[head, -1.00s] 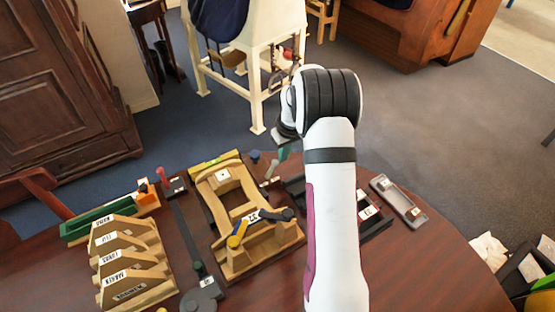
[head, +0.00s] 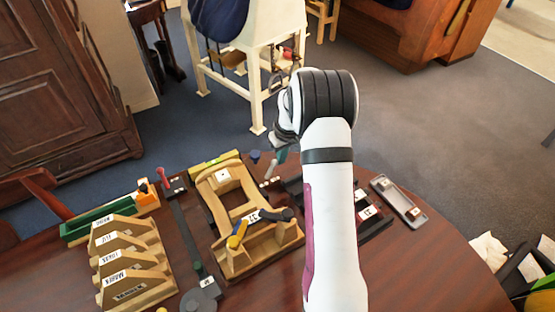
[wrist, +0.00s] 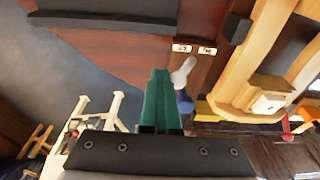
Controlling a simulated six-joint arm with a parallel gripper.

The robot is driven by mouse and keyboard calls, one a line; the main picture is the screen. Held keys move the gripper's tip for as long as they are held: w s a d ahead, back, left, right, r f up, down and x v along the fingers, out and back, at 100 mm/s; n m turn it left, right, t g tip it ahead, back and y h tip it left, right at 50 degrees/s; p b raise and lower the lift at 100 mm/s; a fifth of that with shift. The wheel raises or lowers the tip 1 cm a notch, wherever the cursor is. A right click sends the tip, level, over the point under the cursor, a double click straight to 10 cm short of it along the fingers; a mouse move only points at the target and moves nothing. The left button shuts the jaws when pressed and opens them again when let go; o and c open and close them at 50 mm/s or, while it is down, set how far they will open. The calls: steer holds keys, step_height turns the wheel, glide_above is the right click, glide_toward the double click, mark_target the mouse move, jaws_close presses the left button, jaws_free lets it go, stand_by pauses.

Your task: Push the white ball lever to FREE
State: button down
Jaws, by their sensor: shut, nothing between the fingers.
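The white lever (wrist: 183,73) shows in the wrist view, pale with a rounded end, beside my fingertips on their right. It stands on a brown base with two small white labels (wrist: 207,50), too small to read. In the head view the lever (head: 270,168) is a small pale stick right of the wooden frame's far end. My gripper (wrist: 159,74) has green fingers that are shut and empty. Their tips are close to the lever; I cannot tell whether they touch it. In the head view the green fingers (head: 281,155) show just below my wrist.
A wooden saddle frame (head: 207,200) with blue and yellow levers stands left of my arm. A blue knob (wrist: 185,103) is close to the fingers. A grey tray (head: 399,199) lies at right. Labelled wooden racks (head: 130,262) stand at left. The table's front right is clear.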

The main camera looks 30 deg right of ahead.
mark_target(271, 169)
steer(key=shift+a, duration=1.85)
steer(key=shift+d, duration=0.6)
step_height(271, 169, up, 7)
steer(key=shift+f, duration=0.2)
steer(key=shift+r, duration=0.2)
